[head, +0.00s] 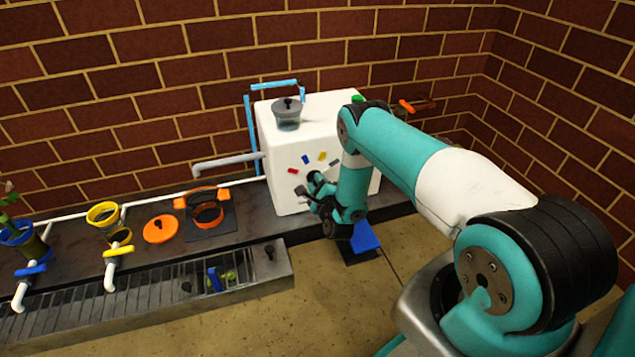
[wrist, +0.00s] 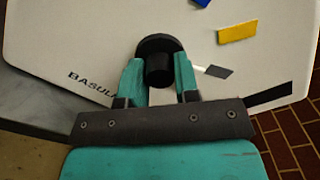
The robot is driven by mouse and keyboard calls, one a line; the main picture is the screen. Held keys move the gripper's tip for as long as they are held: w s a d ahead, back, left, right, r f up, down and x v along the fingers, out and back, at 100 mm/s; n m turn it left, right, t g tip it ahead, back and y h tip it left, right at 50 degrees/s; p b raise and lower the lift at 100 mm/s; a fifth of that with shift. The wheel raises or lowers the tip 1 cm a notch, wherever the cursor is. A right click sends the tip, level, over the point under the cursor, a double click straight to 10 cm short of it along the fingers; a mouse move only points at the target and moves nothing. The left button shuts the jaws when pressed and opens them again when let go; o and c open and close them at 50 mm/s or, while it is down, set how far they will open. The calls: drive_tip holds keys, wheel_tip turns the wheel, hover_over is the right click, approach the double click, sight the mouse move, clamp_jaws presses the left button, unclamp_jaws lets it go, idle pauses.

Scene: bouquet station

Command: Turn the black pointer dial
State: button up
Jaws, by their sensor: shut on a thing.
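The black pointer dial (wrist: 158,44) is on the front face of a white box (head: 280,165). In the wrist view its round black base shows behind a dark knob. My gripper (wrist: 158,65) has its two teal fingers on either side of the knob and is shut on it. In the head view my gripper (head: 318,185) is against the box front and mostly hides the dial. Coloured marks sit around the dial: red (head: 292,171), blue (head: 305,159), yellow (wrist: 237,33) and grey (wrist: 219,71). A small white tip lies beside the grey mark.
A lidded grey pot (head: 287,115) stands on the box. A grey pipe (head: 225,163) sticks out from its left side. On the counter to the left are an orange disc (head: 160,229), a yellow cup (head: 103,214) and a blue-rimmed pot (head: 18,237). A blue pedal (head: 363,238) is below the box.

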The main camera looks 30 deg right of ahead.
idle(0.3)
drive_tip(key=o, duration=0.9)
drive_tip(key=shift+s, duration=0.15)
drive_tip(key=shift+p+v, duration=6.8)
drive_tip(key=shift+v, duration=1.8)
drive_tip(key=shift+r, duration=0.1)
